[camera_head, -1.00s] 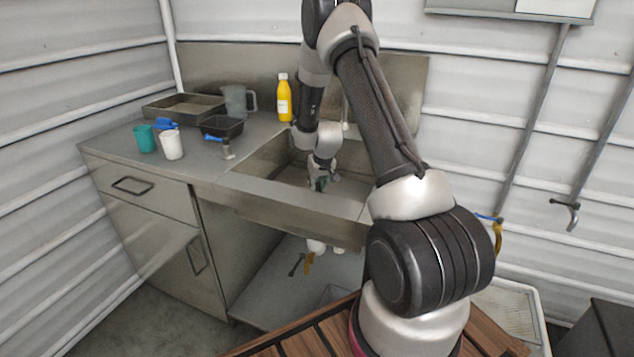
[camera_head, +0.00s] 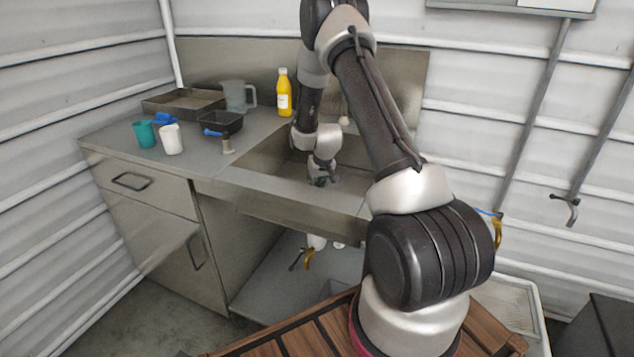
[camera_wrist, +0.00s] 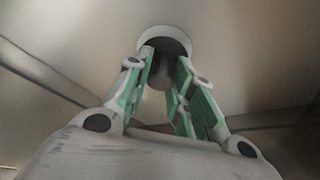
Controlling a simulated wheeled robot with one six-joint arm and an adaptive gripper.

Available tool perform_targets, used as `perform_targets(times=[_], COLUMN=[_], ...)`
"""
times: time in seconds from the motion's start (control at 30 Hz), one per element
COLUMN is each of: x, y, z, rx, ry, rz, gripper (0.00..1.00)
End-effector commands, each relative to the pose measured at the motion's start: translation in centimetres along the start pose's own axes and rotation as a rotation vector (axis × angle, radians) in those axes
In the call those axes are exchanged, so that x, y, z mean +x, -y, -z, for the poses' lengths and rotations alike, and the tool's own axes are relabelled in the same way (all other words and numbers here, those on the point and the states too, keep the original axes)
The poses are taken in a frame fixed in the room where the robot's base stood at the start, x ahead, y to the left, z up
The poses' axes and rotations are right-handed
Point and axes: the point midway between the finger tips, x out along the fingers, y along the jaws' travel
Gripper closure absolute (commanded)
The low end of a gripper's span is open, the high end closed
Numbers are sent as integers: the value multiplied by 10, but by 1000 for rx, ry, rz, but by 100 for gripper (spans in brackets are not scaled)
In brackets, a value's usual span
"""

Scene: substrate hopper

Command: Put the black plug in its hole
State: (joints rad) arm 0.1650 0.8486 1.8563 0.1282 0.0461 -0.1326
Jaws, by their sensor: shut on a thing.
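My gripper (camera_head: 320,181) points down into the metal sink (camera_head: 265,150), its green-padded fingers small in the head view. In the wrist view my gripper (camera_wrist: 167,65) has a finger on each side of a dark round piece, which looks like the black plug (camera_wrist: 165,46), and is shut on it. A pale ring (camera_wrist: 150,33) surrounds the dark shape and looks like the rim of the hole in the sink floor. The fingers hide part of the plug and ring. I cannot tell whether the plug is seated or just above the hole.
The sink walls stand close around my gripper. On the counter to the left are a teal cup (camera_head: 144,134), a white cup (camera_head: 171,139), a black tray (camera_head: 222,124), a metal pan (camera_head: 183,103), a grey jug (camera_head: 236,97) and a yellow bottle (camera_head: 284,95).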

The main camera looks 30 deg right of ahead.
Motion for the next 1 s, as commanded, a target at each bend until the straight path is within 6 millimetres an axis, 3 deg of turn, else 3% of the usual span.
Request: perform_targets(times=[0.4,0.43,0.57,0.87,1.0], x=[4,4,4,3,-9], y=[0,0,0,0,0], z=[-1,-1,-2,-2,-1], rx=[1,1,1,1,0], ry=[-1,-1,-1,-1,-2], rz=[0,0,0,0,0], gripper=[100,75,51,51,51])
